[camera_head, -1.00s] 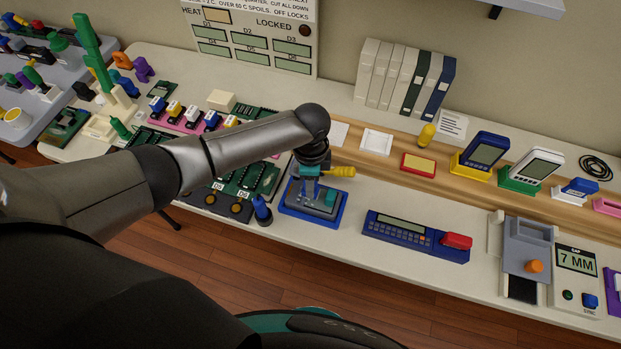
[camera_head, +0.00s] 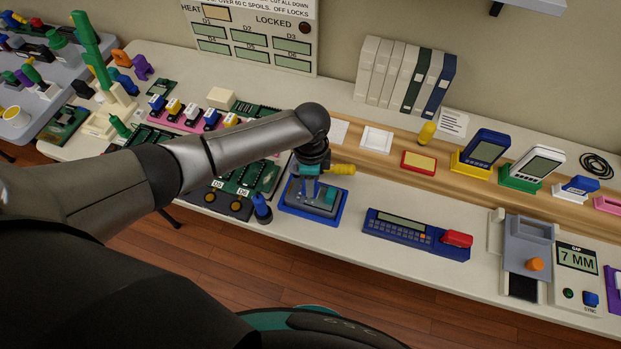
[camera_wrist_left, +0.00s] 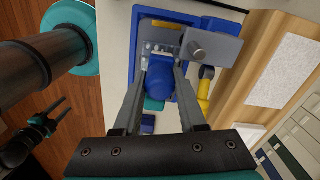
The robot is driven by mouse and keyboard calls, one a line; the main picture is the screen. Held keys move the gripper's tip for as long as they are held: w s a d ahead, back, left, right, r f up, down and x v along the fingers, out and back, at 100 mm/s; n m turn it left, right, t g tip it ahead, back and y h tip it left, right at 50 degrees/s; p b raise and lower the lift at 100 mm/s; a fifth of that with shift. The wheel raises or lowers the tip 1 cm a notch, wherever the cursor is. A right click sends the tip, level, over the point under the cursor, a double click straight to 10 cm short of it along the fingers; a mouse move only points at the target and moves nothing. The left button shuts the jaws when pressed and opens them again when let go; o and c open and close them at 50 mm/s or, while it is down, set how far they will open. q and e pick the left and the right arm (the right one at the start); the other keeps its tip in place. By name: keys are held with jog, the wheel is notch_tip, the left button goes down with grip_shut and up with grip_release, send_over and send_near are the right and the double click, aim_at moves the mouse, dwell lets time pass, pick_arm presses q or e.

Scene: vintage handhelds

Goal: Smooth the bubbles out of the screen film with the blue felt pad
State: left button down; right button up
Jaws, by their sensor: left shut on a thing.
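My left gripper (camera_head: 312,190) is low over a handheld device in a blue tray (camera_head: 287,211) on the bench. In the left wrist view its fingers (camera_wrist_left: 160,85) are shut on a rounded blue piece (camera_wrist_left: 160,76), which looks like the handle of the blue felt pad. The pad's underside and the film are hidden beneath it, so I cannot see bubbles or contact. The tray's blue rim (camera_wrist_left: 150,13) frames the grey device there. My right gripper (camera_wrist_left: 58,110) shows at the lower left of the wrist view, over the floor, with its fingers apart.
A yellow-handled tool (camera_head: 341,170) lies just behind the tray. A blue peg (camera_head: 262,208) stands to its left, near the bench edge. A blue keyboard device (camera_head: 405,233) lies to the right, with clear bench between. Circuit boards (camera_head: 250,178) are on the left.

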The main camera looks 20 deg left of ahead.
pick_arm(q)
jog(key=shift+f, duration=0.3)
jog(key=shift+s+r+p, duration=0.15)
jog(key=shift+s+p, duration=0.35)
jog(key=shift+p, duration=0.1)
jog(key=shift+w, duration=0.1)
jog(key=shift+w+f+b, duration=0.25)
jog(key=shift+w+b, duration=0.55)
jog(key=shift+w, duration=0.05)
jog(key=shift+s, duration=0.1)
